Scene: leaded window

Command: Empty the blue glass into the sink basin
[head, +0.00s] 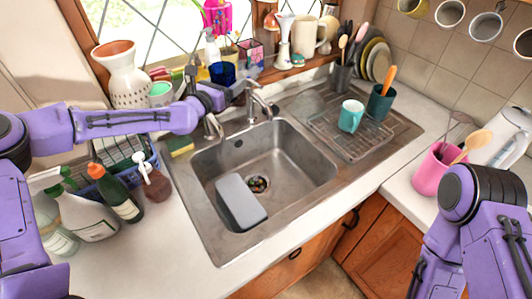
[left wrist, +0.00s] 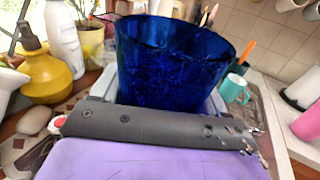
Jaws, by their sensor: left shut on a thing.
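The blue glass (head: 222,73) is up behind the back left of the sink, near the window sill. My left gripper (head: 221,84) is shut on it. In the left wrist view the blue glass (left wrist: 172,60) stands about upright between the fingers, its rim at the top; its contents cannot be made out. The sink basin (head: 295,160) is in front and to the right of the glass, with a drain in its floor and a grey block-like object (head: 240,203) inside at the front left. My right arm shows at the lower right, but its gripper is out of the picture.
The faucet (head: 257,101) stands at the sink's back edge, close to the left gripper. A teal mug (head: 351,116) is on the drainboard at right. Bottles (head: 115,193) crowd the left counter; a white vase (head: 124,75) stands behind them. The basin's right half is clear.

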